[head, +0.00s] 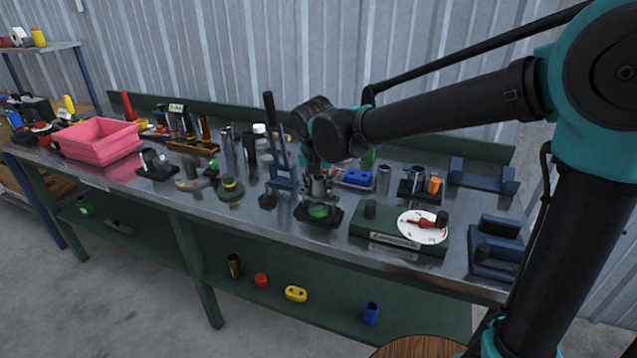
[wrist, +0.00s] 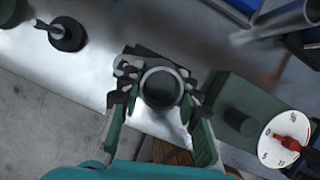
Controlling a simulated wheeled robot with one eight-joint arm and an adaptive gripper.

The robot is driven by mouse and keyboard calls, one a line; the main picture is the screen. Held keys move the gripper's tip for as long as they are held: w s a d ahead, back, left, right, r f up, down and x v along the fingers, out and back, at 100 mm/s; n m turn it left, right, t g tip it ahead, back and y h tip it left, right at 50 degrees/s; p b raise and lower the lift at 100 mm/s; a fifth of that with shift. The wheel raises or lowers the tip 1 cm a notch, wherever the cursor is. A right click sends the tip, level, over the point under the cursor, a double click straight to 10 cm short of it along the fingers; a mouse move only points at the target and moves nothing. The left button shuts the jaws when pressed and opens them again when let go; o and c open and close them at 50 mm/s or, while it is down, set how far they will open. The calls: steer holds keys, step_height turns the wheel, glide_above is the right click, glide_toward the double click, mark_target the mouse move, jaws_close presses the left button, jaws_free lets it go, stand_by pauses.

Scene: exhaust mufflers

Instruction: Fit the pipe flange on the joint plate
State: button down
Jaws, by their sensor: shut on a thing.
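My gripper (head: 317,172) points down at the front middle of the bench and is shut on a grey metal ring-shaped piece, apparently the pipe flange (head: 319,187). In the wrist view the flange (wrist: 161,68) shows as a round grey rim with a dark bore between my two fingers (wrist: 160,88). Below it is a dark square plate with a green round centre, apparently the joint plate (head: 303,214). The flange looks upright and above the green centre. Its underside and any contact are hidden in the wrist view.
A green block with a white dial (head: 418,228) stands close on the right; its dial (wrist: 284,138) shows in the wrist view. A blue upright stand (head: 283,175) is close on the left. Blue brackets (head: 497,245) lie farther right. A pink bin (head: 98,139) sits far left.

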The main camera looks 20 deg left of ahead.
mark_target(319, 194)
steer(key=shift+f, duration=0.25)
steer(key=shift+f, duration=0.35)
steer(key=shift+f, duration=0.35)
steer(key=shift+f, duration=0.3)
steer(key=shift+f, duration=0.5)
steer(key=c, duration=1)
jaws_free()
